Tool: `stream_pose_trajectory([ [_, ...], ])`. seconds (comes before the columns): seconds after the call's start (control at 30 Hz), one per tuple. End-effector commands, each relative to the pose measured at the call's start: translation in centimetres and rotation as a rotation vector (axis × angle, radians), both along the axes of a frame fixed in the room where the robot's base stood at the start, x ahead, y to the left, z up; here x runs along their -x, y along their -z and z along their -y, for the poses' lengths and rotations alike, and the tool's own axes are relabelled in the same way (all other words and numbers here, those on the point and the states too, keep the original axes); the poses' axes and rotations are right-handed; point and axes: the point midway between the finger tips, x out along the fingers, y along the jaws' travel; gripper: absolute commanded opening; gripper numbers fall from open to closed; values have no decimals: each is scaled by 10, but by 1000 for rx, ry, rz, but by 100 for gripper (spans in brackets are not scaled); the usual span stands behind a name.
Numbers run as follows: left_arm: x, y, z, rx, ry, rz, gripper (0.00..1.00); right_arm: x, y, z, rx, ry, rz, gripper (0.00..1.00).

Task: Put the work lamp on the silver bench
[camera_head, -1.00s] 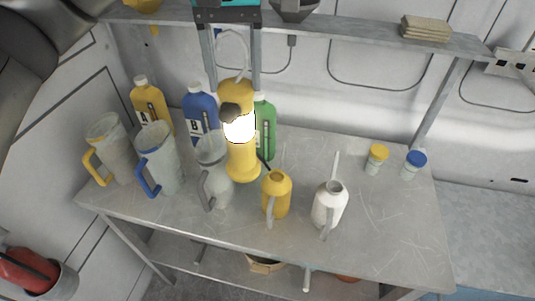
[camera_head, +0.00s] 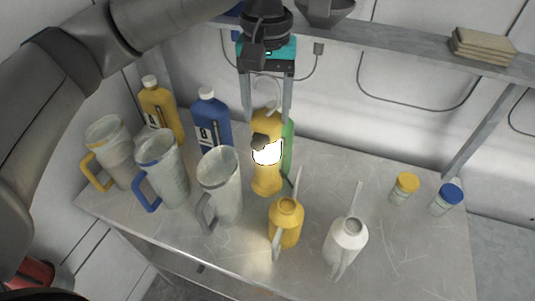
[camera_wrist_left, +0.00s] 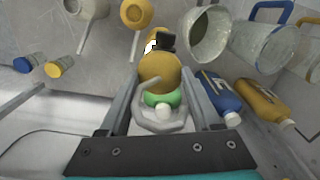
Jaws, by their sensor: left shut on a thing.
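The work lamp (camera_head: 267,178) is yellow with a bright glowing band and a grey loop handle on top. It is upright over the back middle of the grey metal bench (camera_head: 405,245), in front of a green bottle (camera_head: 288,140). I cannot tell whether its base touches the bench. My left gripper (camera_head: 266,98) comes down from above, shut on the lamp at its top, with the handle between the fingers. In the left wrist view, the lamp's yellow top (camera_wrist_left: 158,72) sits between the fingers (camera_wrist_left: 158,103). My right gripper is not in view.
Close around the lamp stand a grey pitcher (camera_head: 221,190), a yellow oil can (camera_head: 286,222) and a blue bottle (camera_head: 213,122). A white can (camera_head: 346,243) and small capped jars (camera_head: 403,188) are to the right. A shelf (camera_head: 400,42) runs above the back.

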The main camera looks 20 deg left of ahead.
Motion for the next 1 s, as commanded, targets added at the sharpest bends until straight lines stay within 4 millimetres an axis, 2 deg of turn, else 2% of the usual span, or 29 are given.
stream_pose_trajectory([
  [0.1,0,29,-1,0,-1,0,0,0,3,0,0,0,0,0],
  [0.23,0,52,0,1,1,1,0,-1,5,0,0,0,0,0],
  [0.53,0,73,0,0,0,1,0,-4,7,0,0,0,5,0],
  [0.77,0,104,0,0,-1,2,0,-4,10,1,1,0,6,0],
  [1.0,-1,106,0,1,0,4,0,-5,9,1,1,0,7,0],
])
